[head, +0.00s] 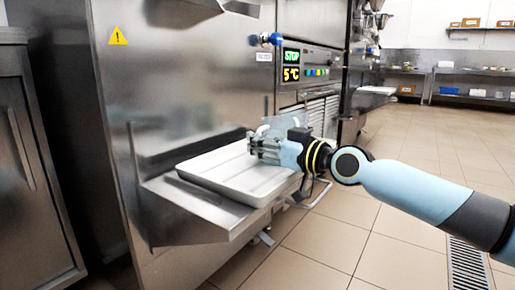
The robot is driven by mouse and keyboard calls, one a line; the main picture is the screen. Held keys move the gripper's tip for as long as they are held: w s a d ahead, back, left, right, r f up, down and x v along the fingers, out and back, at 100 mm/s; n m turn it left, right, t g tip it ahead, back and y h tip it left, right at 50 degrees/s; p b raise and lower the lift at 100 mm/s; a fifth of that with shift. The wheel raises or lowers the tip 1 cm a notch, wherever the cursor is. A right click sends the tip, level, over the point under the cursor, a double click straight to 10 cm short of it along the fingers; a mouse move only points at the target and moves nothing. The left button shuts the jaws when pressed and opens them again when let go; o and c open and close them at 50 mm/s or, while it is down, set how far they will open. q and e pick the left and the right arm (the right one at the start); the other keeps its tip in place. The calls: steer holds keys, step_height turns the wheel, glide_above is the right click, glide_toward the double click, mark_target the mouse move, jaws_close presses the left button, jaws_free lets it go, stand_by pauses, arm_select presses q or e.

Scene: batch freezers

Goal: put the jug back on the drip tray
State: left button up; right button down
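A clear, see-through jug (285,121) shows just above and behind my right gripper (257,148). Most of it is hidden by the fingers and wrist. The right gripper's fingers are closed around the jug, over the far right part of a shallow white tray (213,184). The tray looks empty and lies on a steel shelf that sticks out from the freezer front; I cannot tell whether the jug touches it. My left gripper is not in view.
The steel shelf (190,224) has a raised lip and a bare front corner. The freezer (185,90) stands behind it, with a lit display (291,65). A steel cabinet (25,165) is at the left. The tiled floor at the right is open, with a drain grate (466,265).

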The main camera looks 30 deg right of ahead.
steer(key=shift+f, duration=0.1)
steer(key=c, duration=2)
jaws_free()
steer(key=o, duration=0.5)
